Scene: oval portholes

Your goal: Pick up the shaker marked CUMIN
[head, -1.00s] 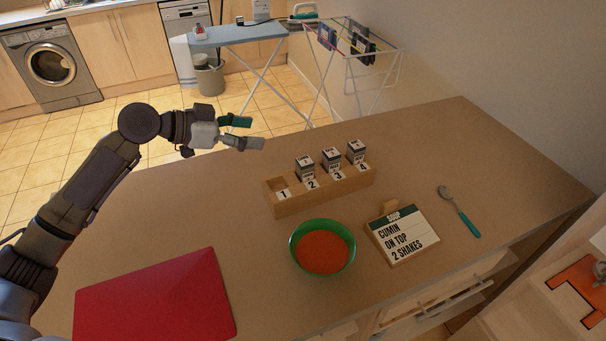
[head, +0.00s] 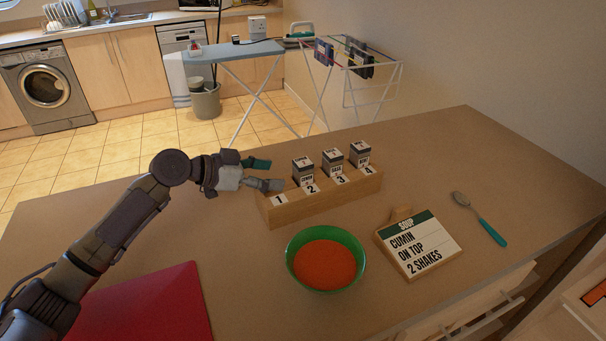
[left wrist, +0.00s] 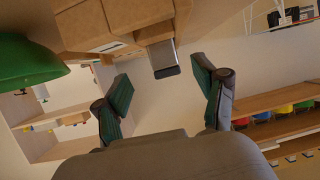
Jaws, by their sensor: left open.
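Three small grey-and-white shakers stand upright in a wooden rack (head: 325,199): one shaker (head: 303,170) in slot 2, one (head: 332,160) in slot 3 and one (head: 360,153) in slot 4. Slot 1 is empty. The lettering on the shakers is too small to read surely, so I cannot tell which says CUMIN. My left gripper (head: 269,174) is open and empty, above the rack's left end and left of the slot 2 shaker. In the left wrist view, a grey-ended block (left wrist: 165,60), apparently a shaker, lies ahead of the open fingers (left wrist: 163,92).
A green bowl (head: 292,262) of orange soup stands before the rack. A sign (head: 418,244) reads SOUP, CUMIN ON TOP, 2 SHAKES. A teal-handled spoon (head: 480,219) lies right, a red board (head: 150,308) front left. The counter behind the rack is clear.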

